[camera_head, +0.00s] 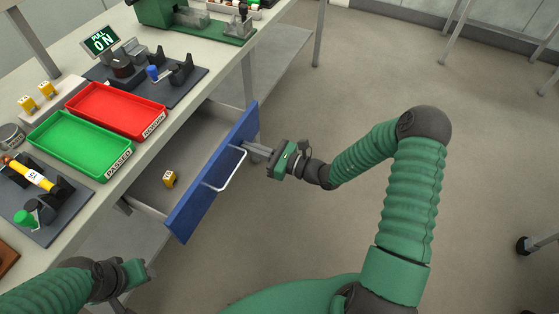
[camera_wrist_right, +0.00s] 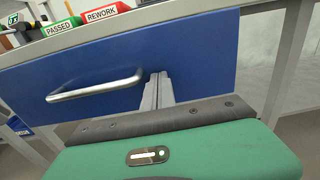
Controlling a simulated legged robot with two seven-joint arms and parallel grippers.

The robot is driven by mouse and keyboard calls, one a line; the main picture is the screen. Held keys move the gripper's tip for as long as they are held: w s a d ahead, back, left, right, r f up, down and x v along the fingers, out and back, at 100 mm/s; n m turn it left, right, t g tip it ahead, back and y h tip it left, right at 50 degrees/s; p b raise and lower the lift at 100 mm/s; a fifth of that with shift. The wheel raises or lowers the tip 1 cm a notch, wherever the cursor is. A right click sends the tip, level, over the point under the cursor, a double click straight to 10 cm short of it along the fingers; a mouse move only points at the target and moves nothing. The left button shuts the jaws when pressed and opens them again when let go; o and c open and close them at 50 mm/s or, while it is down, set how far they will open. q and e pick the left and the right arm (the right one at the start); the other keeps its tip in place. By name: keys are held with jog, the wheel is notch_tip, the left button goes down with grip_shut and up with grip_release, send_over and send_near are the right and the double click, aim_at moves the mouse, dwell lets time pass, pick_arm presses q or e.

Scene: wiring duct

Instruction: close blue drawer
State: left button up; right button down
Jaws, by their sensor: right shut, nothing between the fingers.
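The blue drawer (camera_head: 212,172) stands pulled out from under the bench, and a small yellow block (camera_head: 169,179) lies inside it. Its silver bar handle (camera_head: 232,172) is on the front panel; it also shows in the right wrist view (camera_wrist_right: 95,88). My right gripper (camera_head: 250,148) is shut and empty, with its fingertips at the blue front panel near the handle's far end. In the right wrist view its fingers (camera_wrist_right: 158,82) point at the panel, just right of the handle; touching or just apart is unclear. My left gripper (camera_head: 142,272) is at the lower left, away from the drawer; its finger opening is unclear.
On the bench are a red tray (camera_head: 117,113) marked REWORK, a green tray (camera_head: 67,146) marked PASSED, dark fixtures and yellow blocks (camera_head: 37,96). A bench leg (camera_head: 248,78) stands beyond the drawer. The floor (camera_head: 330,80) to the right is open.

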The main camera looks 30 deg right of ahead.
send_near(206, 137)
jog(key=r, duration=0.1)
jog(key=w+r, duration=0.1)
jog(key=r, duration=0.1)
jog(key=shift+w+r+p, duration=0.15)
jog(key=shift+w+p, duration=0.15)
jog(key=x, duration=0.5)
jog(key=a+x, duration=0.1)
jog(key=x, duration=0.2)
jog(key=shift+s+a+r, duration=0.15)
jog(key=shift+s, duration=0.05)
jog(key=shift+w, duration=0.25)
jog(key=shift+w+d+r, duration=0.15)
jog(key=shift+d+r, duration=0.05)
jog(key=shift+d, duration=0.05)
pick_arm(q)
jog(key=shift+s+d+r, duration=0.25)
jog(key=shift+d+r, duration=0.4)
jog(key=shift+d, duration=0.25)
pick_arm(e)
jog(key=shift+r, duration=0.1)
jog(key=shift+a+r, duration=0.1)
jog(key=shift+a, duration=0.05)
